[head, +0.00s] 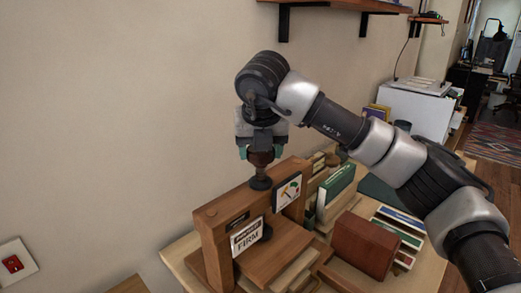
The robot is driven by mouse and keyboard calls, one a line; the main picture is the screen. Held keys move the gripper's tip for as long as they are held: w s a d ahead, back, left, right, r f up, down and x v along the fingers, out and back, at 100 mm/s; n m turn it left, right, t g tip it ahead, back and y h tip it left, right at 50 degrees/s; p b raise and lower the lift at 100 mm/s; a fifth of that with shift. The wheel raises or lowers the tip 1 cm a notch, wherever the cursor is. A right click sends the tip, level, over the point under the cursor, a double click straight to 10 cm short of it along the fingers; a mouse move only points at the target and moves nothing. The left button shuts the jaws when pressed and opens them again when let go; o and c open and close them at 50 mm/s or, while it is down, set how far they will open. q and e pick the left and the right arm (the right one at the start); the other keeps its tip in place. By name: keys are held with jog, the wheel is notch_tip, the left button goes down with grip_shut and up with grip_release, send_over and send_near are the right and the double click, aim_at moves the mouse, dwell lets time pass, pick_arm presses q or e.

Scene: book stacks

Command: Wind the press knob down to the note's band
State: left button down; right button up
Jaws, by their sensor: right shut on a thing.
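The wooden book press (212,243) stands on the table below my right arm. My right gripper (258,153) points down from above and is shut on the dark brown press knob (261,159), at the top of a dark screw (260,182). The note (247,236), a white card reading "FIRM" in large letters, is on the front of the press. A square dial (287,191) with coloured bands sits to the right of the screw. Its needle is too small to read surely. My left gripper is out of view.
A brown leather-like book (365,246) stands right of the press, with green and pale books (335,187) behind it. More books lie flat (399,230) at the right. A wall shelf (340,5) hangs above. A red wall switch (13,264) is at lower left.

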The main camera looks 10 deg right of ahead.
jog(key=shift+r, duration=0.35)
jog(key=o, duration=0.9)
jog(key=shift+f, duration=0.15)
jog(key=v, duration=1)
jog(key=shift+s+r, duration=0.2)
jog(key=shift+r, duration=0.15)
